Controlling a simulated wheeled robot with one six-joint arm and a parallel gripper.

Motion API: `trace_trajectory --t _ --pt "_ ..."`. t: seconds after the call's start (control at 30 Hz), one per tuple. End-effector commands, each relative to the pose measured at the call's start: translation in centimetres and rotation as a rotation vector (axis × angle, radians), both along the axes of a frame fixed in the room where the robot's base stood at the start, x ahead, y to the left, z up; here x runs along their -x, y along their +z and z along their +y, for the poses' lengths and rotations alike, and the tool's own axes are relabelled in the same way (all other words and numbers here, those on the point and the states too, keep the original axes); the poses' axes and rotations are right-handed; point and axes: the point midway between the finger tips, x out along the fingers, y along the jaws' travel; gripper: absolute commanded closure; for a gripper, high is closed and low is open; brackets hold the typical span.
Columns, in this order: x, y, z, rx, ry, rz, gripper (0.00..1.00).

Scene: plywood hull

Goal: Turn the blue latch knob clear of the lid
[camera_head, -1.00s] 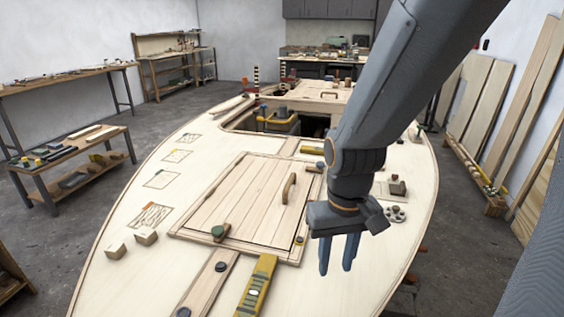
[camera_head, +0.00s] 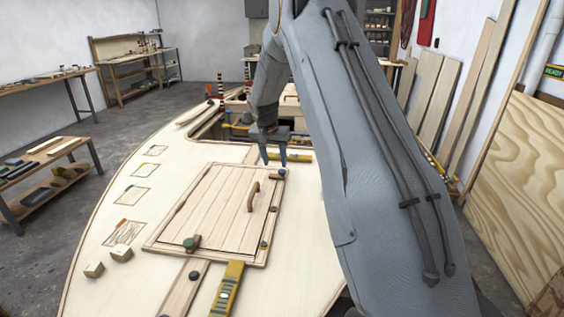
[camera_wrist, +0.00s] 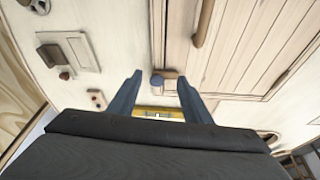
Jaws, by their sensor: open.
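The blue latch knob (camera_head: 282,172) sits at the far right corner of the plank lid (camera_head: 215,200). In the wrist view the blue knob (camera_wrist: 157,82) stands at one end of a short wooden latch piece, which reaches to the lid's frame (camera_wrist: 180,92). My gripper (camera_head: 273,161) is open and empty, pointing down just above and beyond that corner. In the wrist view the two blue-grey fingertips (camera_wrist: 158,80) appear on either side of the knob, apart from it. I cannot tell the exact height gap.
A wooden handle (camera_head: 253,196) rises from the lid. A green knob (camera_head: 190,243) on a wooden latch is at the near left corner. An open hatch (camera_head: 207,128) lies beyond.

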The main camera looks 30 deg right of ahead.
Motion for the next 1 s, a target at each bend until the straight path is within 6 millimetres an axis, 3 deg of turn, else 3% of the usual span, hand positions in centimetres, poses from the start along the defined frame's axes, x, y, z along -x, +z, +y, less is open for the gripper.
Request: trace_trajectory --t 0.1,0.2,0.37,0.8,1.0 --pt "-2.3 -0.1 -2.1 0.011 -0.059 -0.032 0.55" --pt "-3.2 -0.2 -3.0 0.016 -0.086 -0.048 0.55" --pt "-3.7 -1.1 -3.5 0.017 -0.097 -0.052 0.55" --pt "-5.2 -6.3 -5.0 0.016 -0.095 -0.051 0.55" --pt "-5.5 -7.3 -5.3 0.017 -0.095 -0.053 0.55"
